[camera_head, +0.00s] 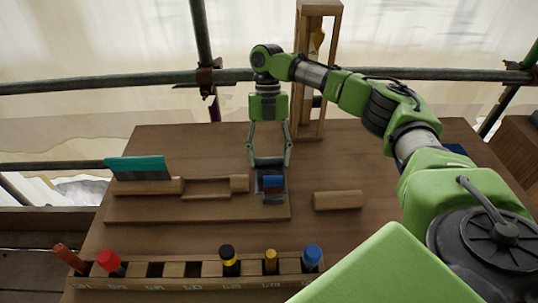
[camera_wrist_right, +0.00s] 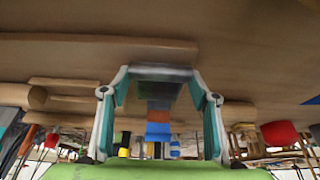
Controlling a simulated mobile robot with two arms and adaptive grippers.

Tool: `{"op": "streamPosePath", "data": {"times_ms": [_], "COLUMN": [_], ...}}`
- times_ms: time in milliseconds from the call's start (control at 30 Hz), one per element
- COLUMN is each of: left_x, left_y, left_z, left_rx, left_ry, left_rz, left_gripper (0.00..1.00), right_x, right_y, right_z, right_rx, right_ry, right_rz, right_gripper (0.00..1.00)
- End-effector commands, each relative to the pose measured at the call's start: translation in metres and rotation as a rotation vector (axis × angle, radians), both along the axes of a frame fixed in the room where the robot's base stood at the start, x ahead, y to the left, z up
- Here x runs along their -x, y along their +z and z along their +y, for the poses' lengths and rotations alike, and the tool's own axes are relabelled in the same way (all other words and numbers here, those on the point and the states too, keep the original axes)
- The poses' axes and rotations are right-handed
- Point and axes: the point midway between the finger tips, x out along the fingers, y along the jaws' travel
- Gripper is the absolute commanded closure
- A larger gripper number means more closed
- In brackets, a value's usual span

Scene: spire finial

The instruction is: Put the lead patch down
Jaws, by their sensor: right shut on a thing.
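I cannot tell whether the patch touches the board. My left gripper is not in view.
A loose wooden block (camera_head: 338,201) lies to the right. A slotted rack (camera_head: 190,270) with several coloured-capped tools runs along the front. A wooden tower (camera_head: 313,100) stands behind.

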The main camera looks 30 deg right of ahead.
Motion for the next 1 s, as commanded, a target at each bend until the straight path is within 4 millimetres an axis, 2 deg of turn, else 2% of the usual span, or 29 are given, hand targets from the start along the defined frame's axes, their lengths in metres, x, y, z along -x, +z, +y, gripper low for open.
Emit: {"op": "streamPosePath", "data": {"times_ms": [133,167,200,500,633,1000], "left_x": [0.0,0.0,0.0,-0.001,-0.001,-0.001], "left_y": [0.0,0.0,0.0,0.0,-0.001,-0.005], "left_z": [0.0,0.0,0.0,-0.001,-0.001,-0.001], "left_rx": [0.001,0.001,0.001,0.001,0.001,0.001], "left_ry": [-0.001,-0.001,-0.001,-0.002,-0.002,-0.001], "left_rz": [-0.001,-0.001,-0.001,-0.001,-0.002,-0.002], "left_gripper": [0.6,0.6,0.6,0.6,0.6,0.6], "right_x": [0.0,0.0,0.0,0.0,-0.003,-0.022], "right_y": [-0.001,-0.001,-0.001,-0.001,0.005,0.06], "right_z": [0.001,0.0,0.0,0.0,0.0,-0.012], "right_rx": [-0.002,0.0,0.0,0.0,-0.001,0.0], "right_ry": [0.001,0.001,0.001,0.0,-0.001,0.0], "right_rz": [0.0,0.0,0.0,0.0,-0.003,-0.002], "right_gripper": [0.73,0.37,0.28,0.28,0.28,0.28]}}
